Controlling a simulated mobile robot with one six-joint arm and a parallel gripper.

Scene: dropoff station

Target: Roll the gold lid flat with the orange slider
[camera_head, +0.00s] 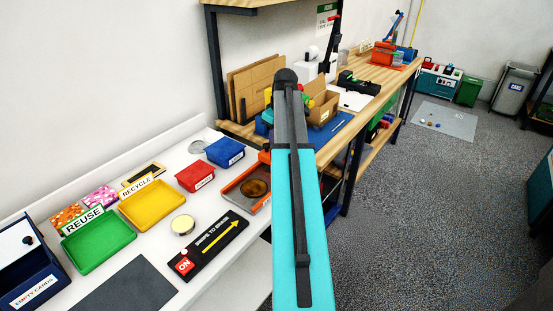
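A brownish-gold round disc (256,188), which looks like the gold lid, lies in a low orange-edged tray (233,188) on the white counter, just left of my arm. An orange piece (264,156) at the tray's far end may be the slider; my arm partly covers it. I cannot tell how flat the disc is. My teal and grey arm rises through the middle of the view and hides the tray's right side. My gripper does not show; it is out of sight behind the arm or out of frame.
A round cream-topped tin (183,225) and a black swipe panel (209,246) lie nearer on the counter (175,263). Green (99,247) and yellow (152,205) trays stand left. Red (195,177) and blue (225,152) bins stand behind. A wooden workbench (395,80) is beyond; grey floor (420,220) is clear at right.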

